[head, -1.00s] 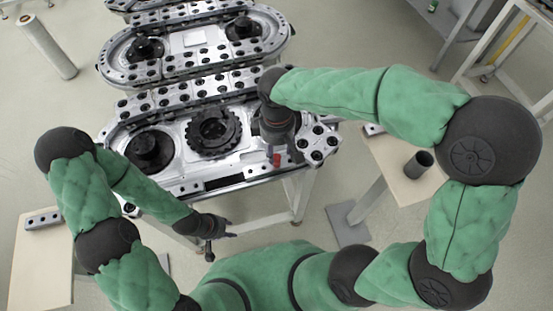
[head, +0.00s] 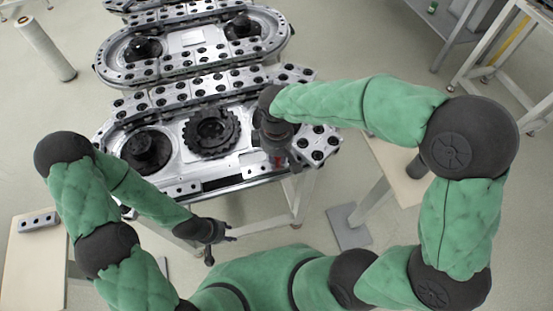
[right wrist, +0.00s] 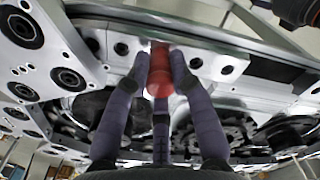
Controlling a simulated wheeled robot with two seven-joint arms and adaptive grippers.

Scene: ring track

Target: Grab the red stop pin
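The red stop pin (right wrist: 159,76) is a short red cylinder between the fingers of my right gripper (right wrist: 159,58) in the right wrist view. One finger lies close along each side, and a third finger is below its near end. I cannot tell whether they press on it. In the head view, the pin (head: 280,161) shows as a small red patch beneath my right gripper (head: 278,158), at the front right of the track, partly hidden. My left gripper (head: 222,236) is open and empty in front of the track's front edge.
The metal ring track (head: 190,187) with black hubs and hole-studded plates fills the middle. A side table (head: 405,185) at right holds a dark cup (head: 418,163). A left table (head: 35,275) holds a small holed block (head: 38,221).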

